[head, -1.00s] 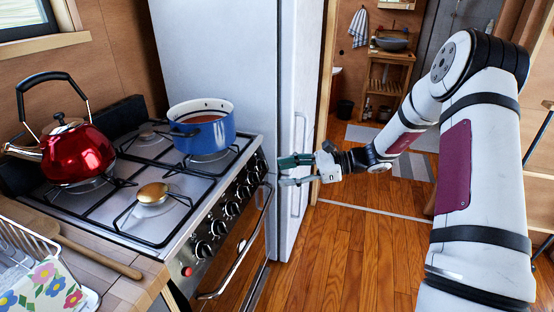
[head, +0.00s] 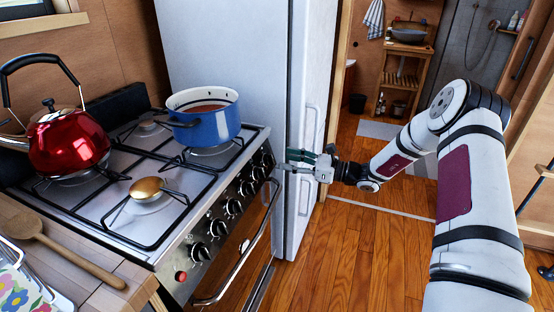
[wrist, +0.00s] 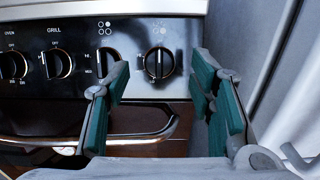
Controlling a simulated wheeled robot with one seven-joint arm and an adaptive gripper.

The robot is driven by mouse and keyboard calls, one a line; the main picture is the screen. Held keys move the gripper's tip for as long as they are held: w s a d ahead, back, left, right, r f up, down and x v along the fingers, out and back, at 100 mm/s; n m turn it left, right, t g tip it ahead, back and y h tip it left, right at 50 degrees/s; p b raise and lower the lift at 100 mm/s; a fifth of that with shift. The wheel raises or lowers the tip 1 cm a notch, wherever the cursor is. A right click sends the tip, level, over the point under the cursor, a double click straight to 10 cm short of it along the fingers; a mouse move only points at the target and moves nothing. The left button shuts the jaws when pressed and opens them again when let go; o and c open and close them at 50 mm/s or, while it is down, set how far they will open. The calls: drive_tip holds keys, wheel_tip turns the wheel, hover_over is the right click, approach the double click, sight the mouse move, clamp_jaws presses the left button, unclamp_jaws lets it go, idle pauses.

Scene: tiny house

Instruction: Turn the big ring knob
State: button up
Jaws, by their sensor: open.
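The stove front (wrist: 30,100) carries a row of round dark knobs with bright rims. In the wrist view the rightmost knob (wrist: 159,61) appears between my open fingers, farther ahead. I cannot tell from the marks which knob is the big ring's. My gripper (wrist: 160,78) is open and empty, with green pads. In the head view my gripper (head: 286,160) is beside the far end of the knob row; contact is not visible.
The oven handle (wrist: 85,140) runs below the knobs. The white fridge (head: 235,60) stands close beyond the stove. A blue pot (head: 209,127), a red kettle (head: 68,145) and a gold burner cap (head: 147,188) are on the stovetop. Wooden floor (head: 350,250) is clear in front.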

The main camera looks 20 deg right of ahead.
sight(272, 157)
drive_tip(key=shift+x, duration=2.35)
drive_tip(key=c, duration=1.2)
